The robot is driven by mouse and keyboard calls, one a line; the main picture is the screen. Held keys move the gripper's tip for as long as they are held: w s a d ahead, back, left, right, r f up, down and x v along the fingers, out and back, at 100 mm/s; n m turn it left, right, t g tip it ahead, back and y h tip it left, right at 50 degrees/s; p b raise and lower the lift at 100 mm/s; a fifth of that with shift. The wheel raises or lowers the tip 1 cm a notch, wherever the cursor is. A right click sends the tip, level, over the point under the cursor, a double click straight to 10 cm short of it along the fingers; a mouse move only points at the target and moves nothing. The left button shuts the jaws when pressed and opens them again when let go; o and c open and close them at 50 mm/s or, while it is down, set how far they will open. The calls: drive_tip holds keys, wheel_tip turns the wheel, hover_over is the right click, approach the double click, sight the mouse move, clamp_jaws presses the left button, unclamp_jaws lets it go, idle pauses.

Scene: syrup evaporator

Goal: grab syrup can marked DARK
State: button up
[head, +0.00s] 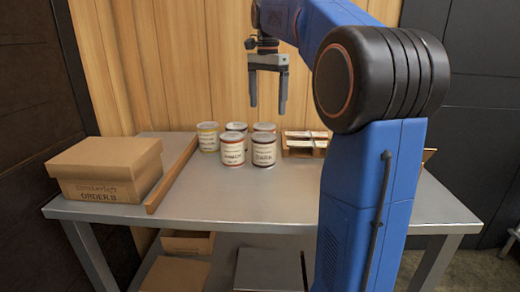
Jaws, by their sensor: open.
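Several syrup cans with pale labels stand upright in a group on the metal table. A can with a reddish-brown band (233,151) and a can with a dark band (264,150) are in front. A can with a yellow band (208,138) stands at the back left; a dark-topped can (237,127) and an orange-banded can (264,127) are partly hidden behind the front pair. The label words are too small to read, so I cannot tell which is marked DARK. My gripper (268,106) is open and empty, pointing down, above the cans and apart from them.
A cardboard box (105,168) marked ORDER B sits at the table's left, beside a wooden strip (173,172). A small wooden rack (304,143) stands right of the cans. The metal table (250,207) is clear in front of them. A plank wall (170,65) is behind.

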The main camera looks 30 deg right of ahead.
sight(266, 136)
wheel_tip(266, 136, down, 12)
drive_tip(key=shift+w, duration=0.15)
drive_tip(key=shift+w+a+f, duration=0.15)
drive_tip(key=shift+f, duration=1.2)
drive_tip(key=shift+w+a+f, duration=0.1)
drive_tip(key=shift+w+f, duration=0.05)
drive_tip(key=shift+f, duration=1.15)
drive_tip(key=c, duration=1.8)
